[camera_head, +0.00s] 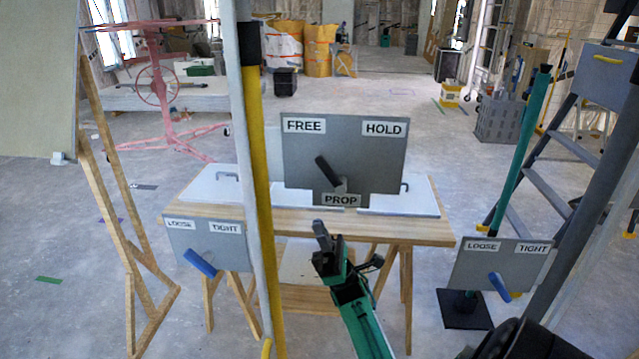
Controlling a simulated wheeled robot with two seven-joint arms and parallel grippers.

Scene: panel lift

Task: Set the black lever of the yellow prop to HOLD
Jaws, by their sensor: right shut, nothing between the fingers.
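The yellow prop (261,190) is a tall pole with a grey inner rod, standing left of the picture's middle. A grey plate (385,172) marked FREE, HOLD and PROP stands above the table. Its black lever (327,170) tilts up and to the left, toward the FREE label (304,126) and away from the HOLD label (384,129). My right gripper (321,232) is shut and empty. In the picture it is just below the plate and lever, apart from the lever. My left gripper is not in view.
A wooden table (425,232) with white panels stands behind my gripper. Two LOOSE/TIGHT plates with blue levers stand at the left (207,240) and right (500,265). A teal pole (522,150) and a ladder (560,150) are at the right. A wooden frame (120,225) is at the left.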

